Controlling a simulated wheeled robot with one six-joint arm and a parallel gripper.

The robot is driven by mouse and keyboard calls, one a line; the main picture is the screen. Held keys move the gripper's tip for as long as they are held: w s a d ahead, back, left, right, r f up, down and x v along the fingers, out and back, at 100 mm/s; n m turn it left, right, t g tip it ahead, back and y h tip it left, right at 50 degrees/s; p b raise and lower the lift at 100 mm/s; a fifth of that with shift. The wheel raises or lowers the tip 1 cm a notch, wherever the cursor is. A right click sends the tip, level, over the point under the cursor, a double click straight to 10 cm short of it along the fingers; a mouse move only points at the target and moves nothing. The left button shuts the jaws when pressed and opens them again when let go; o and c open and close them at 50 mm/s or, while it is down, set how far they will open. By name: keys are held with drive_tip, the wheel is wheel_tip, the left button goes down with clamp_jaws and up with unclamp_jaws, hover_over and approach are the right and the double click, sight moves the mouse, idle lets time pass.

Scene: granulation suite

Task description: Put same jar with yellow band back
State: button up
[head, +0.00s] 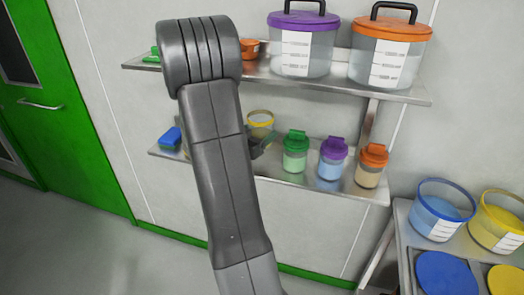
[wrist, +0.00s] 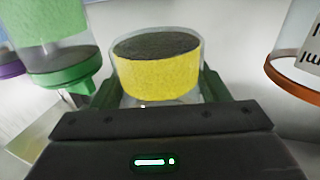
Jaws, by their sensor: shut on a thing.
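The jar with the yellow band (wrist: 158,80) is between the two fingers of my gripper (wrist: 160,92) in the wrist view. The gripper is shut on it. The jar is clear, with a broad yellow band and a dark, round end face. In the head view its yellow rim (head: 261,117) shows just right of my arm, by the lower shelf (head: 300,178). My gripper (head: 262,146) is partly hidden there by the arm. I cannot tell whether the jar touches the shelf.
Green (head: 295,152), purple (head: 332,160) and orange (head: 372,167) lidded jars stand right of the held jar. A blue item (head: 170,138) lies at the shelf's left. Large purple-lidded (head: 302,45) and orange-lidded (head: 390,50) tubs stand on the upper shelf (head: 345,88).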

drive_tip(key=shift+f, duration=3.1)
drive_tip(key=shift+f, duration=0.1)
drive_tip(key=shift+f, duration=0.15)
drive_tip(key=o, duration=1.7)
drive_tip(key=shift+r, duration=0.2)
drive_tip(key=shift+s+a, duration=0.1)
drive_tip(key=shift+s, duration=0.05)
drive_tip(key=b+v, duration=0.1)
drive_tip(key=v, duration=1)
drive_tip(key=shift+s+a+b, duration=0.15)
drive_tip(key=shift+s+b, duration=0.15)
drive_tip(key=shift+b, duration=0.05)
